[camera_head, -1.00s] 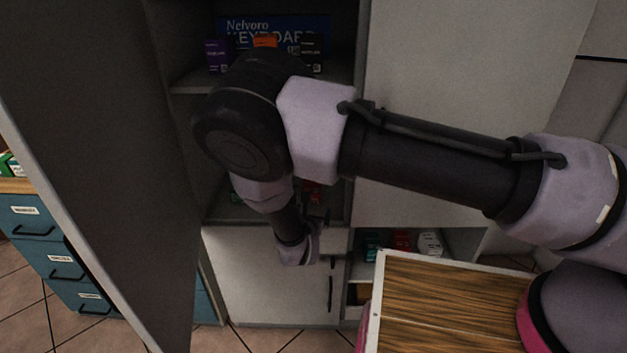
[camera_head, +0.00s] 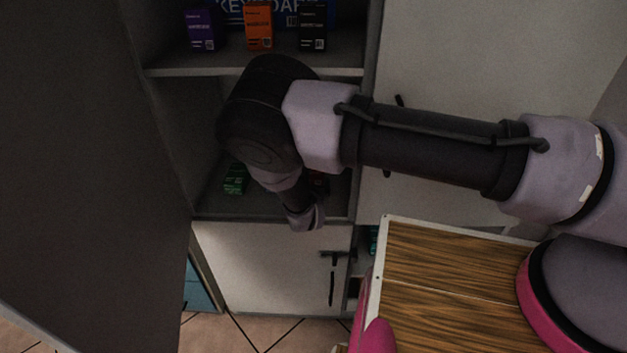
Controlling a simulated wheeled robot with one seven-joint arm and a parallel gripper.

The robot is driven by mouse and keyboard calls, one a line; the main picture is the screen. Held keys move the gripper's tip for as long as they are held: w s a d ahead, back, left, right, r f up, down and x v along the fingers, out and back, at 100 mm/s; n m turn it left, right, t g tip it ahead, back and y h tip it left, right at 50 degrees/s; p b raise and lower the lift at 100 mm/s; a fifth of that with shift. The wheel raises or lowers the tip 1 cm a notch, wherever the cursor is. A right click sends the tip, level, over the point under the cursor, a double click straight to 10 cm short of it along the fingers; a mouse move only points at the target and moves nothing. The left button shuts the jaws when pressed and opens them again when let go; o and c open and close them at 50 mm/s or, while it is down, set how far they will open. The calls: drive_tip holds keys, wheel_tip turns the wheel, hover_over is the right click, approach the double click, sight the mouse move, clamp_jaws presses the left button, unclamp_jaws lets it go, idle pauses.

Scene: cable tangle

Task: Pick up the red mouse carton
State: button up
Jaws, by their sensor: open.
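A small dark red patch (camera_head: 319,184), likely the red mouse carton, shows on the lower shelf of the open cabinet. It is just right of my wrist, and my arm covers most of it. My forearm reaches in from the right and my wrist bends down in front of this shelf. My gripper's fingers are hidden behind the wrist, so I cannot see whether they touch the carton.
A green carton (camera_head: 235,179) stands left on the same shelf. Purple (camera_head: 201,28), orange (camera_head: 259,24) and black (camera_head: 312,26) cartons stand on the shelf above, before a blue keyboard box (camera_head: 277,10). The open door (camera_head: 90,180) bounds the left. A closed door (camera_head: 275,270) is below.

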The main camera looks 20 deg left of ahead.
sight(314, 176)
drive_tip(key=x, duration=0.5)
drive_tip(key=shift+r, duration=0.1)
drive_tip(key=c, duration=1.3)
